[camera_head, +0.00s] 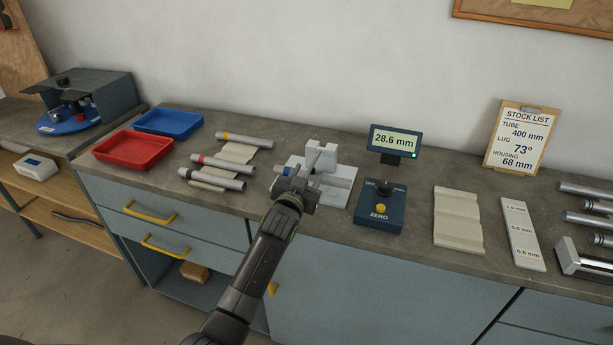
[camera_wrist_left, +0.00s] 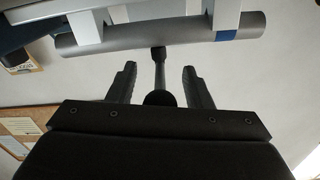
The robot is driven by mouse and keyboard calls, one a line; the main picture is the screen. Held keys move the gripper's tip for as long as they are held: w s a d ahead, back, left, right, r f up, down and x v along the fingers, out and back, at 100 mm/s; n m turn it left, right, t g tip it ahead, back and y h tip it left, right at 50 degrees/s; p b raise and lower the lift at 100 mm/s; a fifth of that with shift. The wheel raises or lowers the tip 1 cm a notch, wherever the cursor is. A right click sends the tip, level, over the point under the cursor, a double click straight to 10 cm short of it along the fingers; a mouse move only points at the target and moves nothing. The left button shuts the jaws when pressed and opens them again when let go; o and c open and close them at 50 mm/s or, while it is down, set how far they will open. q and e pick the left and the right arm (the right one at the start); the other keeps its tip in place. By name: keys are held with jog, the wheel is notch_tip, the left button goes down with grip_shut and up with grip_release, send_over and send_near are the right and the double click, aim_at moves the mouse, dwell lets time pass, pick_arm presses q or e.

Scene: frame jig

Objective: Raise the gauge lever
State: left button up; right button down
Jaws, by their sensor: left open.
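The gauge (camera_head: 338,172) is a light grey fixture with upright white blocks on the bench. A grey tube with a blue band (camera_wrist_left: 120,36) lies across its white supports in the left wrist view. The gauge lever (camera_wrist_left: 160,74) is a thin rod with a dark round knob, below the tube in that view. My left gripper (camera_head: 296,188) is at the front of the gauge and hides part of it. In the left wrist view its open fingers (camera_wrist_left: 160,84) stand on either side of the lever, with gaps on both sides. My right gripper is not in view.
A readout (camera_head: 395,141) shows 28.6 mm, behind a blue ZERO box (camera_head: 380,208) right of the gauge. Several tubes (camera_head: 218,166) lie to the left, beyond them a red tray (camera_head: 132,150) and a blue tray (camera_head: 168,122). A beige ridged block (camera_head: 457,220) lies further right.

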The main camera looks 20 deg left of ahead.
pick_arm(q)
jog(key=shift+c, duration=0.3)
grip_shut()
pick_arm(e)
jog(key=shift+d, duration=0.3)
